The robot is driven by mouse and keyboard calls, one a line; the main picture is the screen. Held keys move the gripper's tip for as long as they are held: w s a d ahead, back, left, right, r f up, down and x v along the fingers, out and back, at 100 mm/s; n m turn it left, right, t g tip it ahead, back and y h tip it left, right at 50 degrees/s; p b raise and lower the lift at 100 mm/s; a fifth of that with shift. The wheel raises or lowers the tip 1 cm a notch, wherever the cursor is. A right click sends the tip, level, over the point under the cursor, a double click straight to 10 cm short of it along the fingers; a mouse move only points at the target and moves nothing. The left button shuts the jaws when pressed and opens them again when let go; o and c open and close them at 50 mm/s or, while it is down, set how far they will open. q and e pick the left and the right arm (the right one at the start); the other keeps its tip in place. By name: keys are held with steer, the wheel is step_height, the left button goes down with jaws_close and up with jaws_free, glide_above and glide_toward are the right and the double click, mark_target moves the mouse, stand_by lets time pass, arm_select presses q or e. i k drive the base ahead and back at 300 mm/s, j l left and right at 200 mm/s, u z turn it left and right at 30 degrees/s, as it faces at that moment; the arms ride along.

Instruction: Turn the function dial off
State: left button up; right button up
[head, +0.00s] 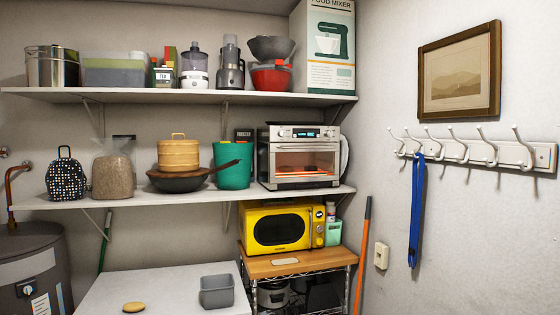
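I cannot tell which dial is the function dial. A toaster oven (305,183) on the lower wall shelf has a lit front window and a control strip (305,132) along its top, with details too small to read. A yellow microwave (270,229) on a wooden-topped cart has small round controls (318,229) at its right side. A dark tank (40,265) at the left edge carries a small dial (27,290) on its front. The setting of each control is too small to tell. Neither of my grippers is in view.
The lower shelf (230,196) also holds a green bin (233,165), a pan and a steamer. A white surface (160,285) in front bears a grey tin (217,291) and a tan oval object (134,307). An orange pole (363,255) leans beside the cart (290,266).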

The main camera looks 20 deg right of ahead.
mark_target(282, 133)
steer(key=i+j+z, duration=0.1)
steer(key=i+z, duration=0.25)
steer(key=i, duration=0.25)
steer(key=i+j+z, duration=0.35)
steer(key=i, duration=0.2)
steer(key=i+j+z, duration=0.35)
steer(key=i, duration=0.2)
steer(key=z, duration=0.25)
